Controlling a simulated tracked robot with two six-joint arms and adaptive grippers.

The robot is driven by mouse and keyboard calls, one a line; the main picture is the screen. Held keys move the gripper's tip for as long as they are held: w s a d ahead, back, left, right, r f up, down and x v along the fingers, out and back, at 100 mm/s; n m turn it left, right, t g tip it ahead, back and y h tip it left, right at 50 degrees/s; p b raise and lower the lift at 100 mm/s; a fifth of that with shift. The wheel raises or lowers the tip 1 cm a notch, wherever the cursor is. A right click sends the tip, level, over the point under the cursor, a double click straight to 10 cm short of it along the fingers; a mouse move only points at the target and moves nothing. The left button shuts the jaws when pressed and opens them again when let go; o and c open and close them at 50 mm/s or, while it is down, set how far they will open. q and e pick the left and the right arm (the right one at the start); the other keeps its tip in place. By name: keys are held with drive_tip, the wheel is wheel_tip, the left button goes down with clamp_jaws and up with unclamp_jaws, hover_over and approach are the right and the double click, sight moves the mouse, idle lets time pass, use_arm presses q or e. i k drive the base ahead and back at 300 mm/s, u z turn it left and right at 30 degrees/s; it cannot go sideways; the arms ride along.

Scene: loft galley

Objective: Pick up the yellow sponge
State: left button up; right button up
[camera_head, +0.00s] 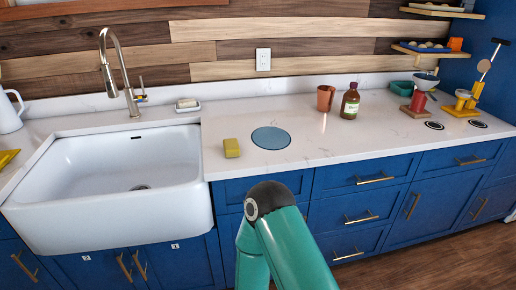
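The yellow sponge (231,148) stands on the white countertop, just right of the sink and left of a round blue mat. It is in plain view, and nothing touches it. A bent green arm of mine rises from the bottom middle, below the counter edge. Neither of my grippers shows in the head view.
The white sink (130,165) with its faucet (122,75) is on the left. The blue mat (271,138) is bare. A brown cup (325,98) and a brown bottle (350,101) stand further right. A soap dish (187,106) sits behind the sink. The front counter right of the mat is clear.

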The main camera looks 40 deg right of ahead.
sight(231, 148)
drive_tip(key=z, duration=0.6)
drive_tip(key=i, duration=1)
